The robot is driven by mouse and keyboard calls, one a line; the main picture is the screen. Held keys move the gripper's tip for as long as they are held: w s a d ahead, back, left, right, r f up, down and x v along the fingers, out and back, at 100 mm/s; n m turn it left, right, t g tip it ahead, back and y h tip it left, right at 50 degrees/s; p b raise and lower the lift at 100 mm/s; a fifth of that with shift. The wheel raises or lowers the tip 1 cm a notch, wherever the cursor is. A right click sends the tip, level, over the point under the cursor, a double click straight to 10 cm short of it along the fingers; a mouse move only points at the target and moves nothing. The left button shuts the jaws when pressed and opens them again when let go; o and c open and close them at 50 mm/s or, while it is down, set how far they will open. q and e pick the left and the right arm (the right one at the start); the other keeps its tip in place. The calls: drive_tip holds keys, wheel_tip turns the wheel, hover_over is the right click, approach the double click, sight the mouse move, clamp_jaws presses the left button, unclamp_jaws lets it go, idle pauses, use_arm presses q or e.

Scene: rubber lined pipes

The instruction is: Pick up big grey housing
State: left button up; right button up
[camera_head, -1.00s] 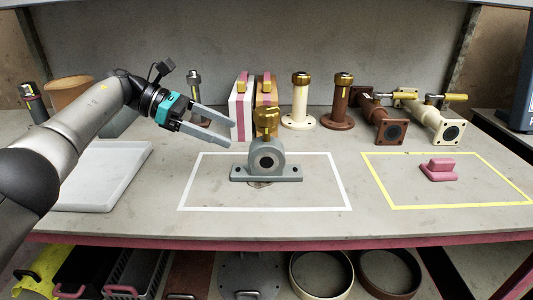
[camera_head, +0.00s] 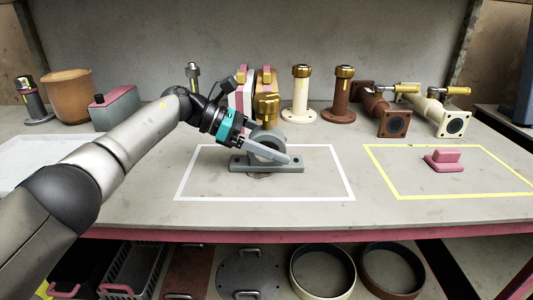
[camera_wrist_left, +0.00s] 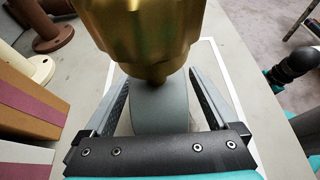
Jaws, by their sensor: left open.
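The big grey housing (camera_head: 290,166) stands upright inside the white-outlined rectangle on the table, its flat base with bolt holes resting on the surface. A gold fitting (camera_head: 266,107) sits on its top. My left gripper (camera_head: 280,157) is at the housing, its fingers partly covering the round body in the head view. In the left wrist view the open fingers lie on either side of the grey housing (camera_wrist_left: 160,108), and the gold fitting (camera_wrist_left: 140,30) fills the top. I cannot tell whether the fingers touch it.
Pink and tan boxes (camera_head: 243,92), a cream pipe (camera_head: 299,95) and a brown pipe (camera_head: 341,97) stand behind the housing. A pink block (camera_head: 443,161) lies in the yellow outline at right. A white tray (camera_head: 35,150) is at left. The front table strip is clear.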

use_arm(q)
drive_tip(key=shift+d+f, duration=0.25)
drive_tip(key=shift+d, duration=0.3)
drive_tip(key=shift+c, duration=0.3)
clamp_jaws()
idle(0.3)
drive_tip(key=shift+r, duration=0.15)
